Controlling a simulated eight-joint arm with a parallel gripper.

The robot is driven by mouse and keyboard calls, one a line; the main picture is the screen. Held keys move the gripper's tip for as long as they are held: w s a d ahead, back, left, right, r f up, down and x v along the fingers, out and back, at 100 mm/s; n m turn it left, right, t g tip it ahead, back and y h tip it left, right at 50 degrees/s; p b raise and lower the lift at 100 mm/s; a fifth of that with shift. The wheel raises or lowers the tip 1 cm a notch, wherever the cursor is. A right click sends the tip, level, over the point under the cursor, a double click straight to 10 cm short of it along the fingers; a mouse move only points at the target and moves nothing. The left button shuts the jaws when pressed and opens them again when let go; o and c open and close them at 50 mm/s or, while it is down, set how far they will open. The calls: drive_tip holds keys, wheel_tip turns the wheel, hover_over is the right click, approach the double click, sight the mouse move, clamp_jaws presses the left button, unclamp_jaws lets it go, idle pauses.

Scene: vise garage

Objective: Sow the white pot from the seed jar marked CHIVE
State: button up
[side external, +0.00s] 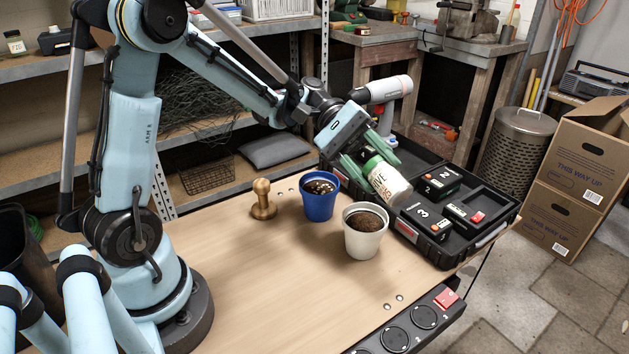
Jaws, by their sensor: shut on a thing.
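My gripper (366,158), with green fingers, is shut on a seed jar (391,186) with a green lid and a pale label. Only the end of the label's word, which looks like "VE", can be read. The jar is tilted, lid end up towards my gripper and the other end down to the right. It is held above and behind the white pot (364,244), at the black tray's near left side. The white pot stands upright on the bench, full of brown soil. I cannot tell whether seeds lie on it.
A blue pot (320,207) with pale bits on its soil stands behind left of the white pot. A wooden tamper (263,203) stands further left. The black tray (437,249) holds numbered blocks at the right. The front of the wooden bench (290,295) is clear.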

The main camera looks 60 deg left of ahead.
sight(381, 159)
drive_tip(key=f+h, duration=0.1)
drive_tip(key=h, duration=0.1)
drive_tip(key=f+h, duration=0.1)
drive_tip(key=h, duration=0.1)
drive_tip(key=shift+f+h, duration=0.25)
drive_tip(key=shift+h, duration=0.45)
drive_tip(key=shift+f+h, duration=0.2)
drive_tip(key=shift+h, duration=0.5)
drive_tip(key=shift+r, duration=0.1)
idle(0.6)
wheel_tip(381, 159, up, 2)
drive_tip(key=y, duration=0.5)
drive_tip(key=shift+r, duration=0.15)
wheel_tip(381, 159, up, 2)
drive_tip(key=y, duration=0.5)
wheel_tip(381, 159, up, 2)
drive_tip(key=y, duration=0.4)
drive_tip(key=shift+r, duration=0.1)
wheel_tip(381, 159, up, 2)
drive_tip(key=y, duration=0.5)
drive_tip(key=shift+a+r, duration=0.1)
drive_tip(key=shift+a, duration=0.05)
